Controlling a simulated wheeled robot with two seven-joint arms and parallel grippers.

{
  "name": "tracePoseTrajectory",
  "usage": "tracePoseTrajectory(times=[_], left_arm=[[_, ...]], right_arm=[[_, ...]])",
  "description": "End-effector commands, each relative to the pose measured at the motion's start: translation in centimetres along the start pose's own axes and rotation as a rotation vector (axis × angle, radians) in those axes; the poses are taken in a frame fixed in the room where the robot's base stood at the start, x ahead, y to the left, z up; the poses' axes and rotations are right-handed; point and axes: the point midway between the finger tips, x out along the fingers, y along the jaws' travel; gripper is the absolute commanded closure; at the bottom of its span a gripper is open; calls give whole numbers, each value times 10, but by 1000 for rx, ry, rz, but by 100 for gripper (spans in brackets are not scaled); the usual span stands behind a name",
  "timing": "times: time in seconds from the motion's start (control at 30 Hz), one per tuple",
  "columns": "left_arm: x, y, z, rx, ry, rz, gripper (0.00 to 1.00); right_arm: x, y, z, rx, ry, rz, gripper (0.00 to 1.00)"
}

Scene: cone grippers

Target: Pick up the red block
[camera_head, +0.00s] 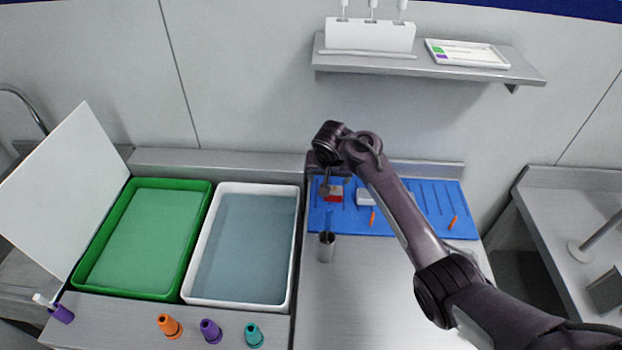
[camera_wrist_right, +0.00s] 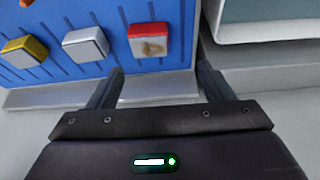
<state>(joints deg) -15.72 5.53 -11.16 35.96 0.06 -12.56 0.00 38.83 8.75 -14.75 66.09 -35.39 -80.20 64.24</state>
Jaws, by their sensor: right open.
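The red block (camera_head: 335,197) lies on the blue grooved mat (camera_head: 437,197), near its left end, partly covered by my right gripper in the head view. In the right wrist view the red block (camera_wrist_right: 149,30) shows a red band and a pale face with a brownish mark. My right gripper (camera_head: 325,188) is above the mat's left end. In the right wrist view its fingers (camera_wrist_right: 160,70) are spread, with nothing between them, and the red block appears just beyond the fingertips. The left gripper is not in view.
A grey-white block (camera_wrist_right: 86,44) and a yellow block (camera_wrist_right: 25,49) sit beside the red one. A metal cup (camera_head: 326,247) stands in front of the mat. A white water-filled tray (camera_head: 293,250) and a green tray (camera_head: 97,245) lie left. A shelf (camera_head: 400,64) hangs above.

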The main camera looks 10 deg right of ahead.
Motion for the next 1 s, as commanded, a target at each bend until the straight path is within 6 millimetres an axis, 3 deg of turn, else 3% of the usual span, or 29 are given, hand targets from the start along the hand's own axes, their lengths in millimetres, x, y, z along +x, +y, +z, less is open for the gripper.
tracePoseTrajectory(times=[0.1,0.33,0.43,0.57,0.8,1.0], left_arm=[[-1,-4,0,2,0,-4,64],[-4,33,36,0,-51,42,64],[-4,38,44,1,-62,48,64],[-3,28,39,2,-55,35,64],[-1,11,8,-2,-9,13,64],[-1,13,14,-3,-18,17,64]], right_arm=[[9,-2,2,4,-11,13,25],[27,-3,2,3,-9,10,25],[40,-3,2,3,-10,12,25],[59,-2,2,4,-10,11,25],[74,-2,2,4,-7,10,25],[75,-2,2,4,-7,9,25]])
